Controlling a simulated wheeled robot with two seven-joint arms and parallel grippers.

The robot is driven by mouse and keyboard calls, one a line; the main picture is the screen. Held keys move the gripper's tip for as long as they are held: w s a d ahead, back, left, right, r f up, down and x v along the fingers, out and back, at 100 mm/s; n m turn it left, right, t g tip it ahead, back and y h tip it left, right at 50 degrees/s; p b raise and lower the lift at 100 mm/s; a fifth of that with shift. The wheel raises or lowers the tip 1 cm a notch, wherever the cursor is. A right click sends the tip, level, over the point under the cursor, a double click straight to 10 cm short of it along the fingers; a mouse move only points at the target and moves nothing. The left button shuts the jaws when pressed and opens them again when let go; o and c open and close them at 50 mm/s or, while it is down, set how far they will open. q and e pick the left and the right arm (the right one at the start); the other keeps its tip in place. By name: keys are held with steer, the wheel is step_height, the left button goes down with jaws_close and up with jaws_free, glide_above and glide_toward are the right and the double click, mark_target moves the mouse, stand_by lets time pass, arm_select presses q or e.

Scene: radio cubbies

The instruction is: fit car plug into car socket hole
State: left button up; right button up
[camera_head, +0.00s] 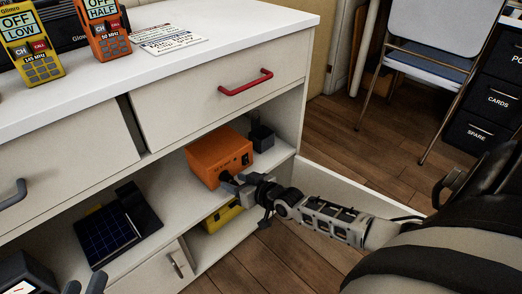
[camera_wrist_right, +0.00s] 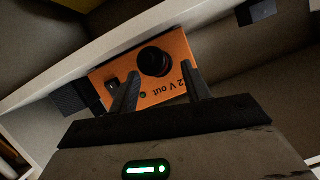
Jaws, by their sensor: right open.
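An orange box (camera_head: 219,157) marked "12 V out" stands on the cabinet's open shelf. In the right wrist view, the orange box (camera_wrist_right: 178,84) has a round black fitting (camera_wrist_right: 154,61) on its face. I cannot tell whether this is the bare car socket or a car plug seated in it. My right gripper (camera_head: 228,181) is close in front of the box. In the right wrist view, its fingers (camera_wrist_right: 163,76) are apart, below and on either side of the round fitting. No separate car plug is clear. My left gripper (camera_head: 84,286) shows at the bottom left edge, fingers apart, partly cut off.
A small dark box (camera_head: 262,138) stands right of the orange box. A solar panel (camera_head: 118,225) lies on the left of the shelf, and a yellow object (camera_head: 221,216) sits below. Two radios and a card are on the top. A red handle (camera_head: 246,82) sticks out above.

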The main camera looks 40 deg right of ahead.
arm_select(q)
steer(key=a+f+g+y+p, duration=0.1)
steer(key=p, duration=0.2)
steer(key=f+m+g+y+p, duration=0.1)
steer(key=p, duration=0.3)
steer(key=shift+s+a+f, duration=0.15)
steer(key=shift+a, duration=0.2)
arm_select(e)
steer(key=v, duration=1.6)
